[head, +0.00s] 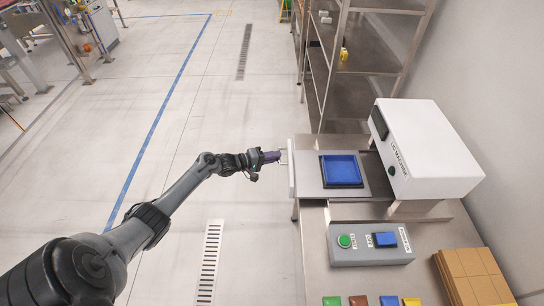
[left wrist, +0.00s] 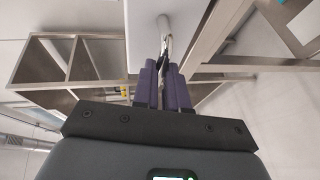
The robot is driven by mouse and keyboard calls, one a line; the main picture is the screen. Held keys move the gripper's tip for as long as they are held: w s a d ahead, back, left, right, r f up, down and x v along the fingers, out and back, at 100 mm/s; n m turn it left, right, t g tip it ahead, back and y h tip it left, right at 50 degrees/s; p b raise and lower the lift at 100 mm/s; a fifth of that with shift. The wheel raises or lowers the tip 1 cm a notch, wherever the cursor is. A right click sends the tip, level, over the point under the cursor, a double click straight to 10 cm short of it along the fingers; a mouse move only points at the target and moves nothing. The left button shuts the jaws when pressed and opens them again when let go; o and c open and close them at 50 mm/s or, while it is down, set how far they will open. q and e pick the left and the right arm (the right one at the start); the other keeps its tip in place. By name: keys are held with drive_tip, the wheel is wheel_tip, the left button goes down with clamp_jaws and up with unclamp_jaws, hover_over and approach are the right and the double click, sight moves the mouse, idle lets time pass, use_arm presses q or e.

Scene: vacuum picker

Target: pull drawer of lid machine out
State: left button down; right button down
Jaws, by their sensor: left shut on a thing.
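The lid machine (head: 425,150) is a white box with a dark panel, standing on the metal table at the right. Its drawer (head: 310,172) extends out to the left of the box, with a blue tray (head: 341,169) in a dark frame on it. My left gripper (head: 277,156), with purple fingers, is at the drawer's white front plate (head: 291,175). In the left wrist view the fingers (left wrist: 165,80) are shut on the metal drawer handle (left wrist: 166,38), which stands out from the white plate (left wrist: 145,30). My right gripper is not in view.
A grey control box (head: 370,245) with a green button and a blue switch sits in front of the machine. Cardboard boxes (head: 472,275) and coloured pieces lie nearer. A metal shelf rack (head: 365,55) stands behind. The floor left of the drawer is clear.

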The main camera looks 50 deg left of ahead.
use_arm(q)
drive_tip(key=c, duration=1.2)
unclamp_jaws()
drive_tip(key=shift+o, duration=0.2)
drive_tip(key=p+v, duration=0.2)
drive_tip(key=v, duration=0.8)
drive_tip(key=shift+s+r+p, duration=0.15)
drive_tip(key=shift+s+p, duration=0.2)
drive_tip(key=shift+a, duration=0.1)
